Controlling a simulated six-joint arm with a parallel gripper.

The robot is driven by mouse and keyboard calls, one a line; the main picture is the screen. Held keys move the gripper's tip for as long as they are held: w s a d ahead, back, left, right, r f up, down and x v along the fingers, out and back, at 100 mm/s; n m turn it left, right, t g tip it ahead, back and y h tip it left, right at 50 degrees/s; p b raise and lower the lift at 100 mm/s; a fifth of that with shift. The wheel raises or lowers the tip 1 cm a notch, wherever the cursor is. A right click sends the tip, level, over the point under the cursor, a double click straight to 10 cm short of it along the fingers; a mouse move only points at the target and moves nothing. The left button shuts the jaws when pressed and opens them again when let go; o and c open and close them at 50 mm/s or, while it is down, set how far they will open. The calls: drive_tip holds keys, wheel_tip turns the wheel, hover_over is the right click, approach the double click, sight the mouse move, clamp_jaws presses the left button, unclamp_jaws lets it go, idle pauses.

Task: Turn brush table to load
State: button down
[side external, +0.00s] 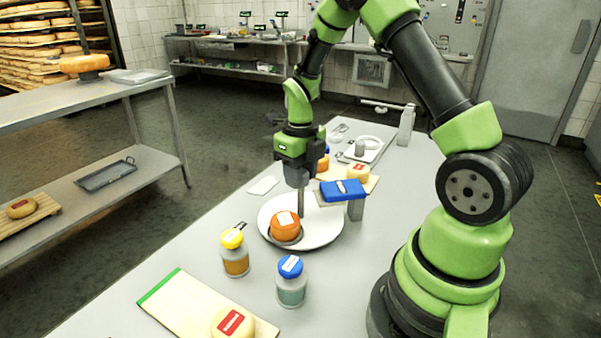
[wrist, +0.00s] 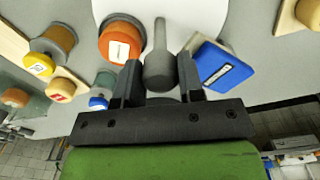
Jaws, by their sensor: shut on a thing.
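The brush table, a white round turntable (side external: 325,228), lies on the long grey bench and also shows at the top of the wrist view (wrist: 195,12). An orange cheese wheel (side external: 285,226) with a white label sits in a grey holder near its front left edge; it also shows in the wrist view (wrist: 121,41). A grey upright handle (wrist: 159,45) stands by the turntable. My gripper (side external: 301,187) points down over the table and is shut on this handle, one finger on each side (wrist: 160,75). The handle's foot is partly hidden in the side view.
A blue labelled block (side external: 343,190) on a grey post stands close right of my gripper. A yellow-capped jar (side external: 234,253) and a blue-capped jar (side external: 291,281) stand in front. A board (side external: 185,303) with a pale cheese (side external: 232,323) lies nearest. More cheeses stand behind the turntable.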

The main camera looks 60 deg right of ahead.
drive_tip(key=c, duration=0.7)
unclamp_jaws()
drive_tip(key=shift+c, duration=0.2)
wheel_tip(320, 180, up, 10)
